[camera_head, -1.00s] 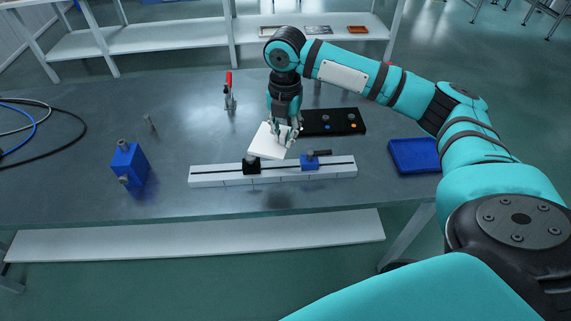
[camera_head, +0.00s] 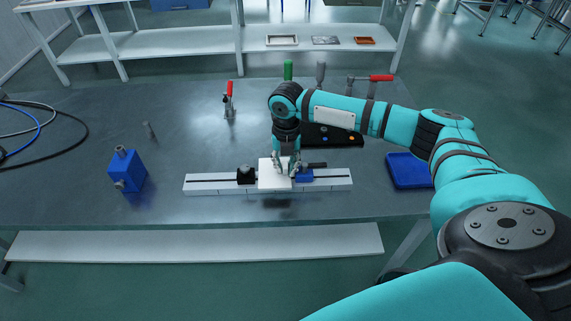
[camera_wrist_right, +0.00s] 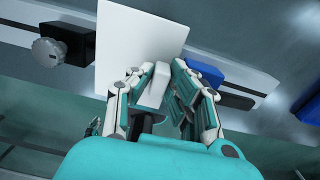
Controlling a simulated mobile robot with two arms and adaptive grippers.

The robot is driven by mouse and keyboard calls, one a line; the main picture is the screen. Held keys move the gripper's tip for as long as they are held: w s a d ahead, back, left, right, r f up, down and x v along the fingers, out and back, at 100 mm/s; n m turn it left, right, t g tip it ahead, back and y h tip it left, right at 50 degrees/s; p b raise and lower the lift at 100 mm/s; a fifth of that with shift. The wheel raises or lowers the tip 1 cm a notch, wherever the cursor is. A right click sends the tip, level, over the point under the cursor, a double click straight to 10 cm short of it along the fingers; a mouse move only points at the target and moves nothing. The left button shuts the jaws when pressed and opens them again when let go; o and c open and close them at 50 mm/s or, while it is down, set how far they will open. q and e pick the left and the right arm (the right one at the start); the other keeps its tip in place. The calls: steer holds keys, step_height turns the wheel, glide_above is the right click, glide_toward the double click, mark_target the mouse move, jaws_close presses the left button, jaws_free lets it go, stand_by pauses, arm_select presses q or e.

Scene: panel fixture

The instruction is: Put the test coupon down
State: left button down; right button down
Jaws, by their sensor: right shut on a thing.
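The test coupon is a white square plate (camera_head: 274,172), seen in the head view in front of the middle of a white rail fixture (camera_head: 215,184). It sits between the fixture's black block (camera_head: 246,175) and blue block (camera_head: 304,176). My right gripper (camera_head: 287,165) is shut on the coupon, from its right part. In the right wrist view the coupon (camera_wrist_right: 135,45) reaches past the fingers (camera_wrist_right: 155,85), which close on a small white part of it. I cannot tell whether the coupon touches the rail. My left gripper is not in view.
A blue valve-like block (camera_head: 127,170) stands at the left of the table. A blue tray (camera_head: 408,171) lies at the right, and a black panel (camera_head: 335,135) lies behind my arm. A red-handled clamp (camera_head: 229,100) stands further back. The table's front left is clear.

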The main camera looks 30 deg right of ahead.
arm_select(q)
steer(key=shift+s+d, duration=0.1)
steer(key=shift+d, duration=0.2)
arm_select(e)
steer(key=shift+f, duration=0.15)
steer(key=shift+f, duration=0.15)
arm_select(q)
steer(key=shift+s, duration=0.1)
arm_select(e)
steer(key=shift+f, duration=0.35)
steer(key=shift+f, duration=0.1)
steer(key=c, duration=1.5)
jaws_free()
steer(key=shift+c, duration=0.2)
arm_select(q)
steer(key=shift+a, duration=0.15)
